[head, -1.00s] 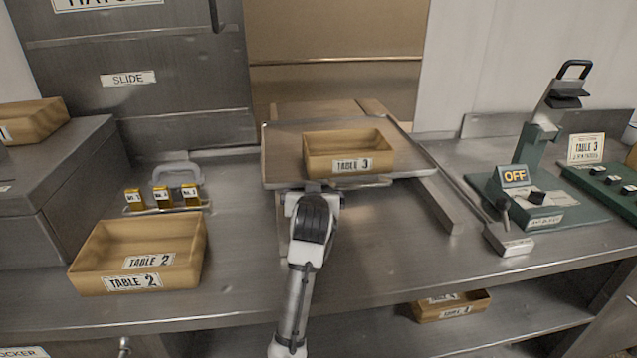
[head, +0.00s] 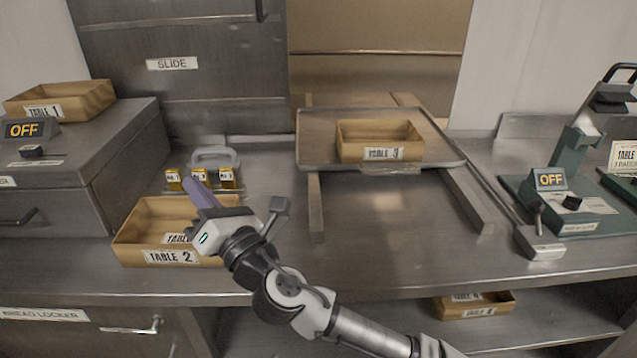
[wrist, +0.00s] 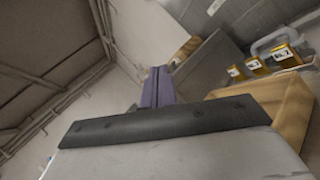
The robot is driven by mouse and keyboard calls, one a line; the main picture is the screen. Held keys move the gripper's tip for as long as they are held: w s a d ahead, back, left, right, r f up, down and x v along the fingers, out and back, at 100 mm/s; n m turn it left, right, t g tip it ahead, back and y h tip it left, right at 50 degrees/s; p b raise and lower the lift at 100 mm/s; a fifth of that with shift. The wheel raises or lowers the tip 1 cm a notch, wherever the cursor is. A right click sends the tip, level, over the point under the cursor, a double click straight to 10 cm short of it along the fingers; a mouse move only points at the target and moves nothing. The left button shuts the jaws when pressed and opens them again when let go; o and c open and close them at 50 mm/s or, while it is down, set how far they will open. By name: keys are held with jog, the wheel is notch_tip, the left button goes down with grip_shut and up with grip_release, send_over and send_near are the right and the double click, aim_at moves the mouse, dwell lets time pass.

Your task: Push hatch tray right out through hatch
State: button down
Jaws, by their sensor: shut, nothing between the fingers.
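The hatch tray (head: 312,152) is a flat metal tray with a raised rim. It lies on two rails (head: 468,200) at the hatch opening (head: 375,75), its near part still over the counter. It carries a wooden box labelled TABLE 3 (head: 350,150). Its front handle (head: 390,171) faces me. My gripper (head: 197,190) is shut and empty, left of the tray and apart from it, over the TABLE 2 box (head: 140,228). Its purple fingers also show in the wrist view (wrist: 157,82). The tray is not in the wrist view.
Yellow numbered blocks (head: 200,180) stand behind the TABLE 2 box. A grey cabinet with an OFF sign (head: 32,129) is at left. The counter before the tray is clear.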

jog(key=d+f+h, duration=0.5)
jog(key=d, duration=0.4)
jog(key=w+d+f+m+t+h, duration=0.1)
jog(key=d+f+h, duration=0.4)
jog(key=d, duration=0.5)
jog(key=w+d+f+t+h, duration=0.1)
jog(key=d+f+h, duration=0.4)
jog(key=d, duration=0.5)
jog(key=shift+w+d+f+h, duration=0.1)
jog(key=shift+w+f+h, duration=0.05)
jog(key=shift+f, duration=0.3)
jog(key=shift+w+f+h, duration=0.1)
jog(key=shift+f+h, duration=0.05)
jog(key=shift+f, duration=0.3)
jog(key=shift+w+d+f, duration=0.1)
jog(key=shift+d, duration=0.05)
jog(key=w+p, duration=0.3)
jog(key=w, duration=0.5)
jog(key=w+p, duration=0.3)
jog(key=w, duration=0.4)
jog(key=w+a+p, duration=0.1)
jog(key=w+p, duration=0.2)
jog(key=w, duration=0.5)
jog(key=shift+w, duration=0.3)
jog(key=shift+w, duration=0.1)
